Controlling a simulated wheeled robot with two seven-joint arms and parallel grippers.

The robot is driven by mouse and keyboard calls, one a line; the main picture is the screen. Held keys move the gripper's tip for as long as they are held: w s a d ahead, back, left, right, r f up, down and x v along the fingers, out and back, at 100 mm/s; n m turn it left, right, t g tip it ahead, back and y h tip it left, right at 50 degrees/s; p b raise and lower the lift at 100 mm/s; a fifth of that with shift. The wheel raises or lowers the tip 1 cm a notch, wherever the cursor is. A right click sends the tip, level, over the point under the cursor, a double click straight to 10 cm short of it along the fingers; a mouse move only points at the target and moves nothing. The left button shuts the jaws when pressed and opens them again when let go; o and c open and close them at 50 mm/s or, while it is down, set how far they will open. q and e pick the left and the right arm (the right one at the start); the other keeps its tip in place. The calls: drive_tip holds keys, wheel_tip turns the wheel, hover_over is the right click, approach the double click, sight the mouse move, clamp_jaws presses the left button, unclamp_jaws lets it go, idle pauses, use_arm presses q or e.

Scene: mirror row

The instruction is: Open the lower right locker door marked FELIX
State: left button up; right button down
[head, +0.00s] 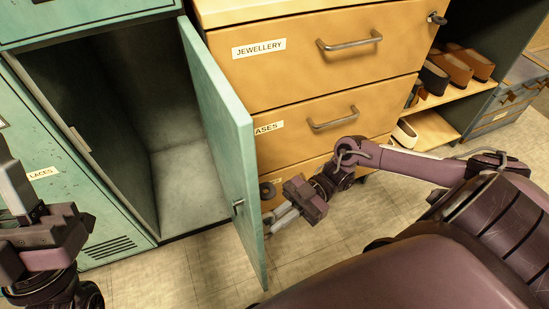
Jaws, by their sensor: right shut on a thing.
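The teal locker door (222,125) stands wide open, swung out on its right side. Its inner face and latch edge show; its outer face is turned away, so no FELIX label can be read. The locker compartment (180,178) behind it is open and looks empty. My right gripper (272,222) is at the outer side of the door, low down, with its pale fingers pointing at it. It is shut on the door's handle, which is mostly hidden by the fingers and the door. My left gripper (12,188) is at the left edge, apart from the door; its fingertips are unclear.
A yellow drawer cabinet (300,85) stands right of the door, close to my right gripper, with protruding bar handles (350,42). A locker door marked LACES (45,172) is shut at left. A shoe shelf (430,130) is at right. The tiled floor (185,270) in front is clear.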

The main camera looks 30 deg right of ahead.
drive_tip(key=shift+w+d+r, duration=0.15)
drive_tip(key=shift+w+d, duration=0.2)
drive_tip(key=shift+w, duration=0.15)
drive_tip(key=c, duration=1.9)
unclamp_jaws()
drive_tip(key=shift+c, duration=0.2)
drive_tip(key=o, duration=0.4)
drive_tip(key=shift+w+a, duration=0.1)
drive_tip(key=shift+a, duration=0.05)
drive_tip(key=shift+o, duration=0.2)
